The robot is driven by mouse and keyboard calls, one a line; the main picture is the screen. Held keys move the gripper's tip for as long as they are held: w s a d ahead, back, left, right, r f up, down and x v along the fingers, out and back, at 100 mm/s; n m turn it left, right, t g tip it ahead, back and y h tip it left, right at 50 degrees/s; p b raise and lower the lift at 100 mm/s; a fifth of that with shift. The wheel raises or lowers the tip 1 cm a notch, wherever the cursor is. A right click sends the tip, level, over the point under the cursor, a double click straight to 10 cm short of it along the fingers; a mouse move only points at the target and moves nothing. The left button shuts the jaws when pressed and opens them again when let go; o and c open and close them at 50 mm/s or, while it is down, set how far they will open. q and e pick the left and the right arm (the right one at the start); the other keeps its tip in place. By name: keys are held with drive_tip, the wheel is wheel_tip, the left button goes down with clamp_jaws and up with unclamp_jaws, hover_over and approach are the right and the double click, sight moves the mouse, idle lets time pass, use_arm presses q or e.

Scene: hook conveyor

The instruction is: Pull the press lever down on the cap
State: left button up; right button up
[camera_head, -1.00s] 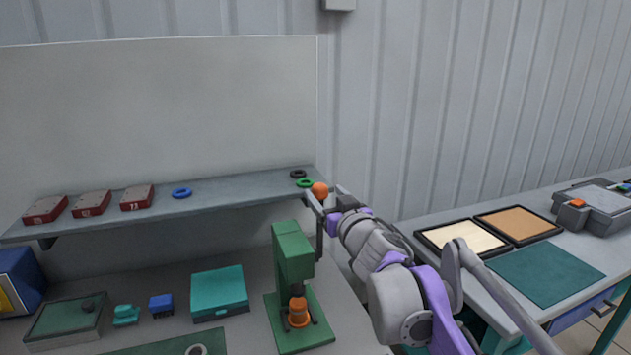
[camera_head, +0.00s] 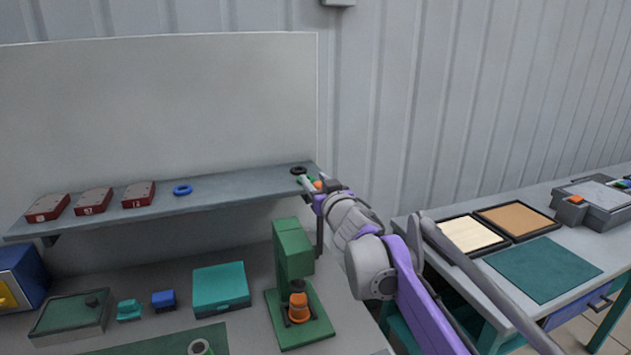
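The green press (camera_head: 293,250) stands on the workbench below the right end of the shelf. An orange cap with a dark band (camera_head: 299,308) sits upright on its base under the press head. The lever's orange knob (camera_head: 318,184) shows at the shelf's right end, partly hidden by my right gripper (camera_head: 317,183). The gripper's fingers lie on both sides of the knob; whether they are clamped on it is too small to tell. The lever's dark rod (camera_head: 319,238) shows below the gripper. My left gripper is out of view.
The shelf (camera_head: 235,188) holds several red boxes, a blue ring (camera_head: 182,190) and a black ring (camera_head: 298,170). A teal case (camera_head: 221,288) stands left of the press. The second table (camera_head: 410,225) with trays is at the right, beyond my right arm.

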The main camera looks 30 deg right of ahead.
clamp_jaws()
idle(1.0)
